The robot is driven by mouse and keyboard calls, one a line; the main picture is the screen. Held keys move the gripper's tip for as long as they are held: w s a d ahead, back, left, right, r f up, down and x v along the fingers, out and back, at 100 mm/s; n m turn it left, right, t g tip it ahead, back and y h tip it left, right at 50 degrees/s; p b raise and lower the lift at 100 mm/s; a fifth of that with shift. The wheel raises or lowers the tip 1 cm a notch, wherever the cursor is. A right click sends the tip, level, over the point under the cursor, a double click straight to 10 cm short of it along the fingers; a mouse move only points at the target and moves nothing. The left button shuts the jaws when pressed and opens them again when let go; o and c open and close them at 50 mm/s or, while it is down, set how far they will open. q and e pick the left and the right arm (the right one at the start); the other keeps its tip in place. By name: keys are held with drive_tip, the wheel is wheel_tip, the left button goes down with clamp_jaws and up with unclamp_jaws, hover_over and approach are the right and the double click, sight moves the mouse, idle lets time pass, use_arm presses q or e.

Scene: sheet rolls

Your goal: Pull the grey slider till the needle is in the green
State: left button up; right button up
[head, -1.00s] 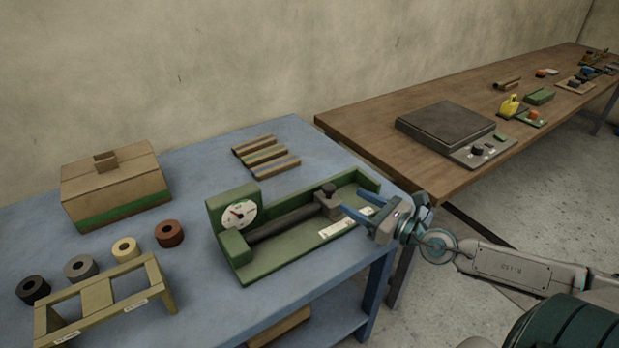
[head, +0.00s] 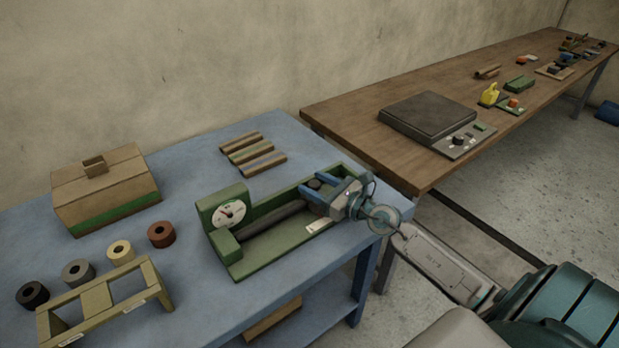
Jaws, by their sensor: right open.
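The green gauge fixture (head: 262,251) lies on the blue table. Its round white dial (head: 229,214) is at the left end; the dark needle is too small to read against the coloured zone. A dark rod (head: 272,221) runs from the dial end to the grey slider (head: 314,184) at the right end, which is partly hidden by my gripper. My right gripper (head: 316,194) is open, its blue fingers placed around the slider, one on each side. I cannot tell whether they touch it. My left gripper is not in view.
A cardboard box (head: 105,190) stands at the back left, with several rolls (head: 120,252) and a wooden rack (head: 105,302) in front. Striped bars (head: 253,152) lie behind the fixture. A brown table (head: 345,115) with a dark plate device (head: 428,116) stands at the right.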

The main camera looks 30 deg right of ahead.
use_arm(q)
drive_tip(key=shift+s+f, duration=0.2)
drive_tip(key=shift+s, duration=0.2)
use_arm(e)
drive_tip(key=shift+x, duration=1.15)
drive_tip(key=shift+c, duration=0.4)
clamp_jaws()
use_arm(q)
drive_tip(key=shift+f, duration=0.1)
use_arm(e)
drive_tip(key=shift+d, duration=0.1)
